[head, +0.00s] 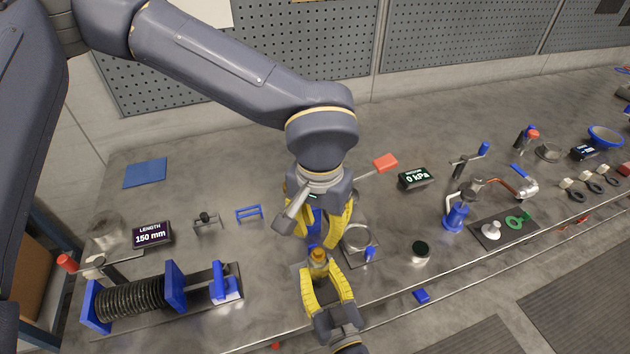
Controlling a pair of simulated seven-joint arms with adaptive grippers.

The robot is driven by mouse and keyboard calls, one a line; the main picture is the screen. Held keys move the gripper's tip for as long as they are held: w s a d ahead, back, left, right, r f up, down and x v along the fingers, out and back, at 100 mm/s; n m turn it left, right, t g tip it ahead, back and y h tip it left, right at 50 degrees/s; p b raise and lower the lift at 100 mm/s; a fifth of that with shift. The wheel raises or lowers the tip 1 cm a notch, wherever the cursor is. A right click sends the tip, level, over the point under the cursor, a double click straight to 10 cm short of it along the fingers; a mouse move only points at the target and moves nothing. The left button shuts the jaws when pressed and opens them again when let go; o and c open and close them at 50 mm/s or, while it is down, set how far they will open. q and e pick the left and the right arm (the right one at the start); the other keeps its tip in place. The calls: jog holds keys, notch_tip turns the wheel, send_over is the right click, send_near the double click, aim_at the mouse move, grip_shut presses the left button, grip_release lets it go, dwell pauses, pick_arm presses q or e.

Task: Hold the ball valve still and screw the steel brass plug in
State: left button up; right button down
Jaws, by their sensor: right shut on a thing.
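My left gripper (317,240) points down over the bench, just above my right gripper in the picture. Its yellow fingers stand around something blue, and its tips are partly hidden, so I cannot tell whether it is open or shut. My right gripper (319,265) comes up from the bottom edge with yellow fingers closed on a small brass-coloured piece (319,256). A bit of blue shows at the top of this piece, close under my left fingertips. I cannot tell whether it is the plug, the ball valve or both together.
A black spring in a blue-ended fixture (175,270) stands at the left. A LENGTH display (153,234) and a kPa display (413,178) stand on the bench (270,310). A steel ring (358,238) and a dark round part (420,252) lie right of my grippers.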

jog(key=c, duration=0.9)
grip_release()
jog(key=shift+o, duration=0.2)
jog(key=shift+s, duration=0.15)
jog(key=shift+v, duration=4.3)
jog(key=shift+d, duration=0.1)
